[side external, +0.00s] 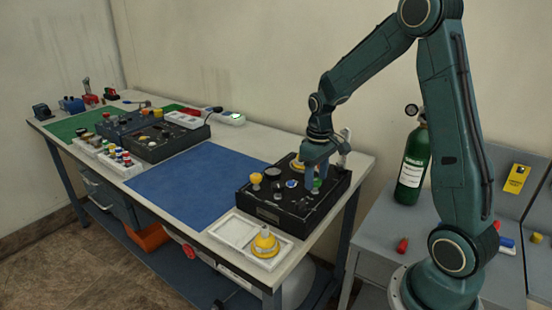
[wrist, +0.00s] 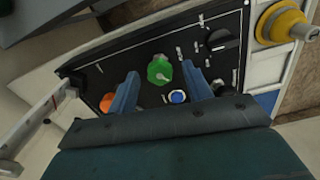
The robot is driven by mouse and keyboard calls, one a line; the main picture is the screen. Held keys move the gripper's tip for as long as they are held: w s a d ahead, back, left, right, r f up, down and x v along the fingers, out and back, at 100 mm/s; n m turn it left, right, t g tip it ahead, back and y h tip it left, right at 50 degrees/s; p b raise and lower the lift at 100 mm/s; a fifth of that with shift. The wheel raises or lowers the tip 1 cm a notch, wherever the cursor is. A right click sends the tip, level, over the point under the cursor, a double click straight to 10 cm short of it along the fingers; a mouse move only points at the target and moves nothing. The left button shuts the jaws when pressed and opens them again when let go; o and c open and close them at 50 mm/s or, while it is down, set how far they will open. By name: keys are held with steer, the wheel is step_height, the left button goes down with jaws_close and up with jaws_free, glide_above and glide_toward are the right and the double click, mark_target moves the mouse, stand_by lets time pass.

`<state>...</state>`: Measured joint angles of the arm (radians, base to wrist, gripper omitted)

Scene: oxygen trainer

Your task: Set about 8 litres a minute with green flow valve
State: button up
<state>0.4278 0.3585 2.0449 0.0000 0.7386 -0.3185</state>
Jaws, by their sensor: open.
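The green flow valve (wrist: 160,70) is a round green knob on a black panel (wrist: 120,62). In the wrist view it lies between and just beyond the two blue fingertips of my gripper (wrist: 160,85), with a gap on each side. My gripper is open and empty. In the side view my gripper (side external: 317,168) points down over the black box (side external: 290,218), and a bit of the green knob (side external: 317,184) shows below it. I cannot make out a flow reading in either view.
An orange knob (wrist: 107,102), a blue button (wrist: 178,97) and a black dial (wrist: 222,40) sit near the green valve. A yellow-topped part (side external: 264,243) stands in a white tray (side external: 235,229) beside the box. The blue mat (side external: 205,185) is clear. A green cylinder (side external: 412,165) stands behind.

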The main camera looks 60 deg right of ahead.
mark_target(316, 182)
step_height(316, 182, up, 14)
steer(key=shift+f, duration=0.25)
stand_by(0.4)
steer(key=s+a+r+t, duration=0.1)
steer(key=s+a+t, duration=0.1)
steer(key=s+a, duration=0.6)
steer(key=s+a+r+n+t, duration=0.1)
steer(key=s+a+t, duration=0.2)
steer(key=s+a, duration=0.5)
steer(key=shift+s+r+t, duration=0.3)
steer(key=shift+s+r, duration=0.1)
steer(key=shift+s, duration=0.3)
stand_by(2.0)
